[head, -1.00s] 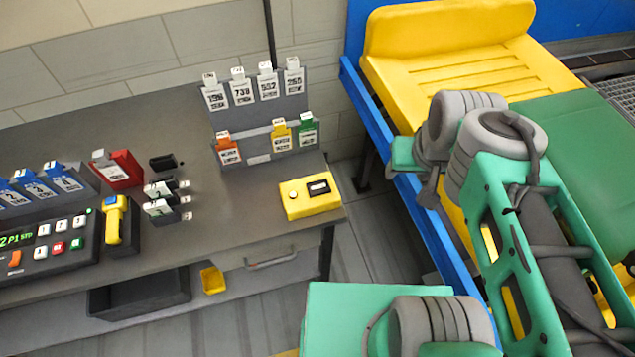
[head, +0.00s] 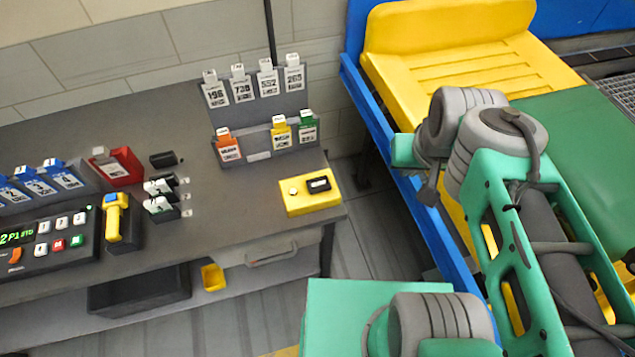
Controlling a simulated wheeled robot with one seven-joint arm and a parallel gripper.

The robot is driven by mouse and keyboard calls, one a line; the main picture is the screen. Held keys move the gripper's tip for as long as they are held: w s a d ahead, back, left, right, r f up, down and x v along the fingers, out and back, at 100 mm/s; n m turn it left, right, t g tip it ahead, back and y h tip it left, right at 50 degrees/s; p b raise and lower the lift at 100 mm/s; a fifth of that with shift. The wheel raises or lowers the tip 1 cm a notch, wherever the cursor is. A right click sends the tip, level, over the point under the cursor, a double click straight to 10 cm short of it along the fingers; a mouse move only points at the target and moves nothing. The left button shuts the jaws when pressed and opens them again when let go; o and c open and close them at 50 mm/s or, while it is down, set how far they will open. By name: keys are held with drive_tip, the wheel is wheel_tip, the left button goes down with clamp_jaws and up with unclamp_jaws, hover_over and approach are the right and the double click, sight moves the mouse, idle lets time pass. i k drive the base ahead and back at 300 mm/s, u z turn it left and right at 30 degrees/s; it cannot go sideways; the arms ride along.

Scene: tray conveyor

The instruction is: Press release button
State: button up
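A yellow box (head: 310,196) with a small round white button (head: 293,191) and a dark rectangular window sits at the right front corner of the grey desk. A black control panel (head: 45,240) at the desk's left has a green display, several white keys, a red key, a green key and an orange switch. I cannot tell from the picture which of these is the release button. My green and grey arm fills the right side, over the conveyor and apart from the desk. My gripper is not in view.
The grey desk (head: 215,195) also holds a yellow handheld device (head: 117,218), a red card holder (head: 118,167) and a rack of labelled cards (head: 262,115). A blue-framed conveyor (head: 353,75) with a yellow tray (head: 450,65) stands right. Floor shows between them.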

sight(316, 185)
drive_tip(key=k, duration=1.35)
drive_tip(key=u, duration=0.65)
drive_tip(key=i, duration=0.95)
drive_tip(key=u, duration=1.3)
drive_tip(key=i, duration=0.25)
drive_tip(key=u, duration=0.2)
